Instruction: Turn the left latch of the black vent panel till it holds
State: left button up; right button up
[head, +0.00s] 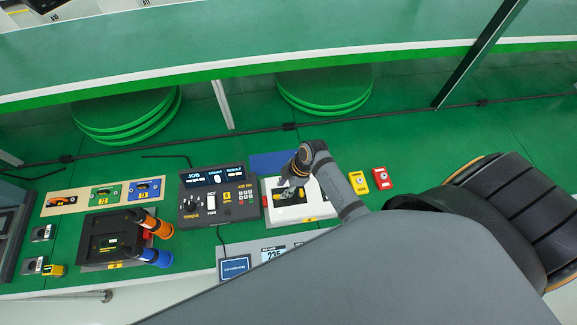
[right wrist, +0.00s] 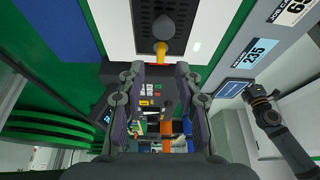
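The black vent panel (right wrist: 150,12), dark with rows of small holes, sits in a white surround at the top of the right wrist view. A round grey knob with a yellow latch tab (right wrist: 161,52) is at its near edge. My right gripper (right wrist: 160,72) is open, its two fingers apart, with the yellow tab just beyond and between the fingertips. I see no contact. In the head view my right gripper (head: 289,182) is over the white surround (head: 325,208) and hides much of the panel. A dark arm end, apparently my left gripper (right wrist: 262,104), shows in the right wrist view; its fingers are unclear.
A dark control console (head: 215,196) stands left of the panel. Yellow (head: 357,182) and red (head: 379,180) small boxes lie to its right. A black unit with orange and blue handles (head: 110,240) is farther left. A blue mat (head: 268,162) lies behind.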

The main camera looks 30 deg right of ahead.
jog(key=v, duration=0.7)
jog(key=shift+s+d, duration=0.1)
